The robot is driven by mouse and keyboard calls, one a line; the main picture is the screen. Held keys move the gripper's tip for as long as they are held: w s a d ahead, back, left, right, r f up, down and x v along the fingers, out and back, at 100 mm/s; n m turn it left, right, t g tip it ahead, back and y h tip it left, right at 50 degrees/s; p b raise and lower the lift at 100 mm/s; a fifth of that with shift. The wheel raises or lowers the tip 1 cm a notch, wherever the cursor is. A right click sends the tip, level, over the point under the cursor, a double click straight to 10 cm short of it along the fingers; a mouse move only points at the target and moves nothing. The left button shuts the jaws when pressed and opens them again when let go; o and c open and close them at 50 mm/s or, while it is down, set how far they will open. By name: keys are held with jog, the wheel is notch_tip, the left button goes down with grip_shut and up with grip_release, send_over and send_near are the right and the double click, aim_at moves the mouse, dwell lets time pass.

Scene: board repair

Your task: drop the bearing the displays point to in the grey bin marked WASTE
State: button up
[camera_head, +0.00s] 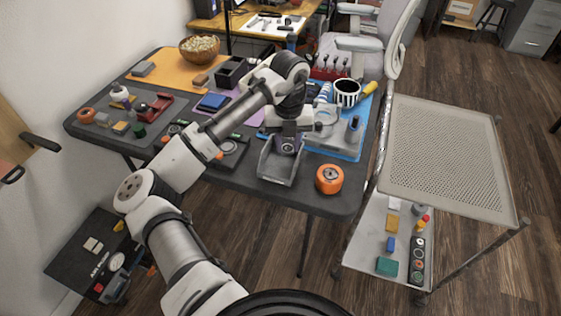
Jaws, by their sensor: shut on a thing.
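My gripper (288,133) points down over the open grey bin (276,180) at the front edge of the dark table (243,186). It is shut on a small dark round piece with a lighter middle, which looks like the bearing (288,147). The bearing is at or just above the bin's opening; I cannot tell whether it touches the bin. The fingers are small and partly hidden by the wrist. No WASTE marking is readable on the bin. Dark devices left of the bin (233,152) may be displays, but their faces are too small to read.
An orange roll (329,179) stands right of the bin. A striped cup (346,92) and a blue mat (345,152) lie behind it. A wooden bowl (199,48) is at the back left. A mesh-topped cart (447,160) stands to the right, its top clear.

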jog(key=o, duration=0.8)
jog(key=shift+r, duration=0.1)
notch_tip(320, 180, up, 14)
jog(key=shift+f, duration=0.1)
dwell(0.3)
